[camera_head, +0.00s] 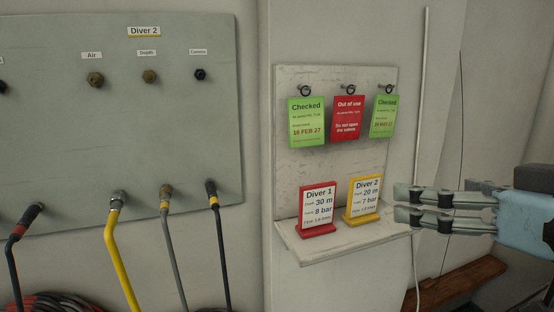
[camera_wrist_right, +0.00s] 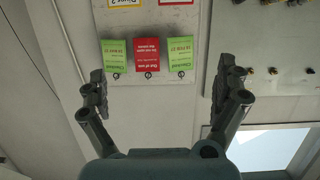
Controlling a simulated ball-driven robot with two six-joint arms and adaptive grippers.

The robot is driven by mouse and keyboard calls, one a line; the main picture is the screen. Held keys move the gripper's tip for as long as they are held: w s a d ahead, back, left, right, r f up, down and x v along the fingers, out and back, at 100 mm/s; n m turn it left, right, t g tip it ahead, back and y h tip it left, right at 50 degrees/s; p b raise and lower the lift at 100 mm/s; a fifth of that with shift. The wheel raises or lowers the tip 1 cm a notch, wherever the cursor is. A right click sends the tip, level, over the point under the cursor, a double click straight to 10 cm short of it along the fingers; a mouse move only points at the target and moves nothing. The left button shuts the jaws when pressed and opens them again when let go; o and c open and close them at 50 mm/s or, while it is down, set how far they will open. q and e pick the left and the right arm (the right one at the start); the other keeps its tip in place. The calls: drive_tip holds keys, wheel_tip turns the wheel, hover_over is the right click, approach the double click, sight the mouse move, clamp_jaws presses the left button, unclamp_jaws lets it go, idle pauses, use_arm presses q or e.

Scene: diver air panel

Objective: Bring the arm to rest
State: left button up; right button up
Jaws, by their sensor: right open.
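My right gripper (camera_head: 402,205) comes in from the right in the head view, just right of the small shelf and the yellow Diver 2 card stand (camera_head: 363,203). Its two fingers are apart with nothing between them. In the right wrist view my right gripper (camera_wrist_right: 162,90) is open, its fingers spread wide and empty. The board with the hanging tags lies beyond them in that view. My left gripper is not in view.
A red Diver 1 card stand (camera_head: 318,211) stands on the shelf (camera_head: 340,240). Green and red tags (camera_head: 347,118) hang on hooks above. The Diver 2 panel (camera_head: 120,150) with hoses is at left. A wooden plank (camera_head: 458,284) is lower right.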

drive_tip(key=s+d+f+m+g+h, duration=0.1)
drive_tip(key=s+d+f+g+h, duration=0.3)
drive_tip(key=s+f, duration=0.55)
drive_tip(key=s+d+f+m+g+h, duration=0.1)
drive_tip(key=s+d+f+m+g, duration=0.1)
drive_tip(key=s+f+g, duration=0.6)
drive_tip(key=s+d+f+b, duration=0.2)
drive_tip(key=f+b, duration=0.2)
drive_tip(key=f, duration=1.4)
drive_tip(key=s+d+f+b, duration=0.1)
drive_tip(key=s+f+b, duration=0.15)
drive_tip(key=f, duration=1.55)
use_arm(q)
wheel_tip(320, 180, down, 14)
drive_tip(key=b, duration=0.7)
use_arm(e)
drive_tip(key=s+d+f+g, duration=0.1)
drive_tip(key=s+f, duration=1.7)
drive_tip(key=f, duration=0.5)
drive_tip(key=shift+s, duration=0.15)
use_arm(q)
drive_tip(key=shift+b, duration=0.3)
